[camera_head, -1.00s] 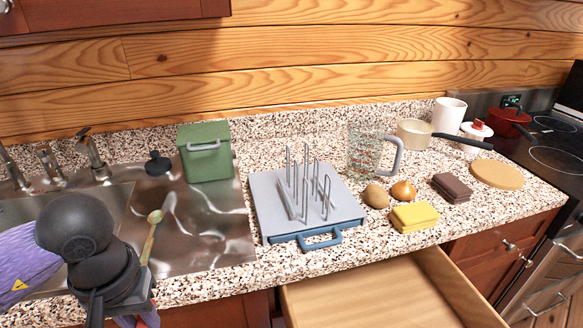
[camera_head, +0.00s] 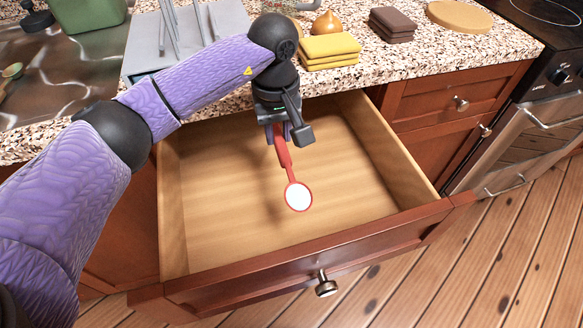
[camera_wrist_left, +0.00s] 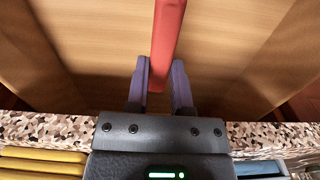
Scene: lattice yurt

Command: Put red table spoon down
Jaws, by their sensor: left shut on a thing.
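The red table spoon (camera_head: 298,195) hangs over the open wooden drawer (camera_head: 215,212), its pale bowl toward the drawer front. My left gripper (camera_head: 279,136) is shut on its red handle, above the back part of the drawer. In the left wrist view the red handle (camera_wrist_left: 167,40) runs up from between the two purple fingers (camera_wrist_left: 158,85). I cannot tell how far the spoon is above the drawer floor. My right gripper is not in view.
The drawer looks empty. Yellow folded cloths (camera_head: 328,50), brown folded cloths (camera_head: 392,25) and an onion (camera_head: 326,23) sit on the speckled counter behind. A grey rack (camera_head: 146,38) stands left of them. An oven (camera_head: 535,125) is at right.

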